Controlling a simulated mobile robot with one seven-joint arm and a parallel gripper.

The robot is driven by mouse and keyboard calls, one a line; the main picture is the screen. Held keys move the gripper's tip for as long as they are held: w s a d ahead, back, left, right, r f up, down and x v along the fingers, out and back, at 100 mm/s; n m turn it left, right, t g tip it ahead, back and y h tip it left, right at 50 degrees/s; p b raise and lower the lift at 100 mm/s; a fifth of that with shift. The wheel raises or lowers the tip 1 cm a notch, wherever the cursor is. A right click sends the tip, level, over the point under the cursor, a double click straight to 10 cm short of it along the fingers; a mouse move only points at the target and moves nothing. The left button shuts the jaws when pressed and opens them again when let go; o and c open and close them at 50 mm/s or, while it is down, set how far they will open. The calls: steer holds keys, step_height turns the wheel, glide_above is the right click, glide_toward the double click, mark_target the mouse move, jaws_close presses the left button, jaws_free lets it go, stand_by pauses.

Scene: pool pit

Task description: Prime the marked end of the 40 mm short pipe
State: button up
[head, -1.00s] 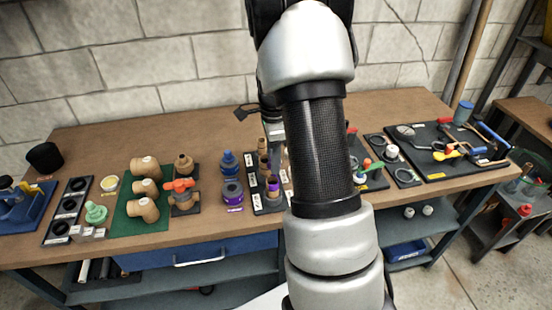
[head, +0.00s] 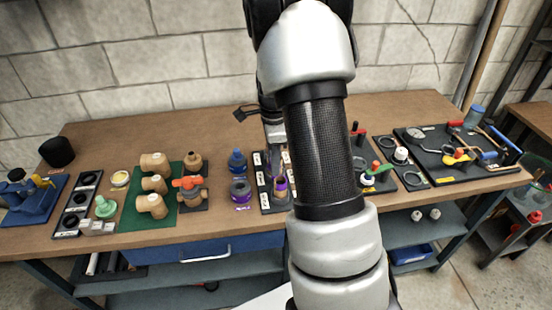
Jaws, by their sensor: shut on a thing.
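My gripper (head: 275,143) points down over the black labelled tray (head: 266,208) in the middle of the bench. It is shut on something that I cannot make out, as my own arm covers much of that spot. A small piece with purple on it (head: 281,184) shows just below the gripper. I cannot tell whether it is held or stands in the tray, nor which pipe is the 40 mm one. A purple-labelled tin (head: 240,189), which looks open on top, stands left of the tray. A blue tin (head: 237,160) stands behind it.
A green mat (head: 133,221) with tan fittings and an orange-handled valve (head: 187,183) lie to the left. A black tool board (head: 436,179) lies at the right. The rear of the wooden bench (head: 210,128) is mostly clear.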

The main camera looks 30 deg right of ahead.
steer(key=shift+s+a, duration=0.1)
steer(key=shift+a, duration=0.1)
steer(key=shift+s+a, duration=0.3)
steer(key=shift+a, duration=0.15)
steer(key=shift+s+a, duration=0.2)
steer(key=shift+s, duration=0.15)
steer(key=shift+s, duration=0.1)
steer(key=shift+s+a, duration=0.15)
steer(key=shift+s, duration=0.15)
steer(key=shift+s, duration=0.1)
